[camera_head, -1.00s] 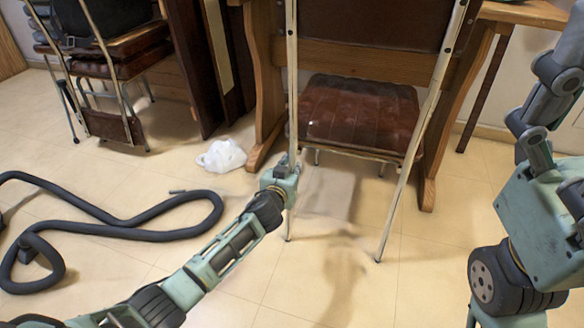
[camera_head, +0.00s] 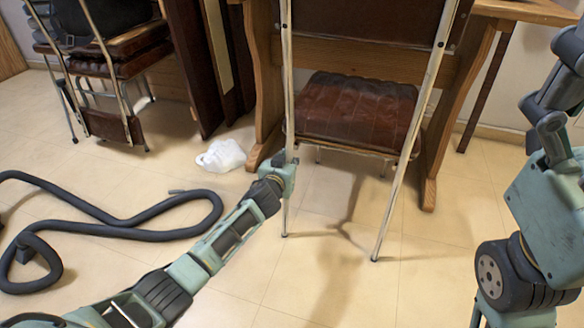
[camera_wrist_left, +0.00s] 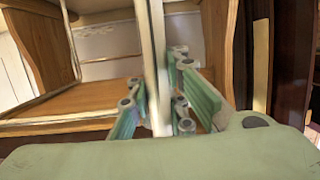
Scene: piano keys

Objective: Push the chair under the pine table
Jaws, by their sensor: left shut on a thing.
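The chair (camera_head: 358,108) has a padded brown seat, a brown backrest and white metal legs. It stands in front of the pine table (camera_head: 500,70), its seat between the table's wooden side supports. My left gripper (camera_head: 290,168) is shut on the chair's left rear leg, a little below seat height. In the left wrist view, the white leg (camera_wrist_left: 156,70) passes upright between the green fingers of my left gripper (camera_wrist_left: 158,105). My right arm is at the right edge of the head view, and its gripper does not show.
A black hose (camera_head: 120,229) lies on the floor at left. A crumpled white bag (camera_head: 221,155) lies beside the table's left support. The tiled floor in front of the chair is clear.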

